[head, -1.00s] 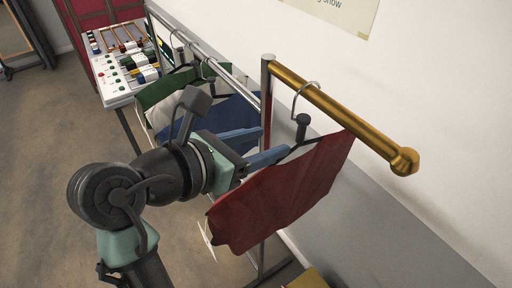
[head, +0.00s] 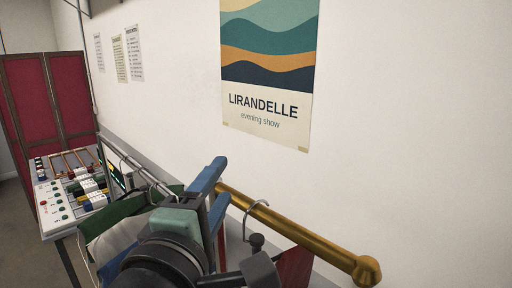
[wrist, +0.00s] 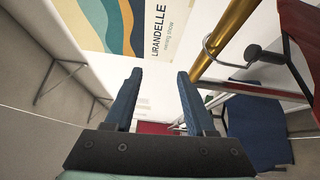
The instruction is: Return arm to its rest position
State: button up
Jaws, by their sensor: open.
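My gripper (head: 217,190) is in the lower middle of the head view, with blue fingers raised in front of the wall and beside the gold rail end. In the wrist view my gripper (wrist: 158,78) has its two blue fingers apart with nothing between them. It is open and empty. My dark arm links fill the bottom of the head view and hide part of the clothes rack. The fingers appear apart from the gold bar and the hanger, though the exact gap in depth cannot be told.
A gold bar (head: 300,232) with a knob end holds a hanger hook (head: 250,212) and a red garment (head: 295,265), just right of my arm. It also shows in the wrist view (wrist: 232,35). A control table (head: 75,190) stands left, before a red screen (head: 70,95). A poster (head: 268,75) hangs on the wall.

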jog(key=s+d+r+m+t+y+b, duration=0.1)
jog(key=s+r+m+t, duration=0.3)
jog(key=r+m, duration=0.4)
jog(key=s+d+r+m+t+y+b, duration=0.2)
jog(key=s+d+r+m+t, duration=0.2)
jog(key=s+r+m, duration=0.3)
jog(key=shift+r+m+t, duration=0.55)
jog(key=shift+m+t, duration=0.15)
jog(key=shift+t, duration=0.1)
jog(key=shift+c, duration=0.4)
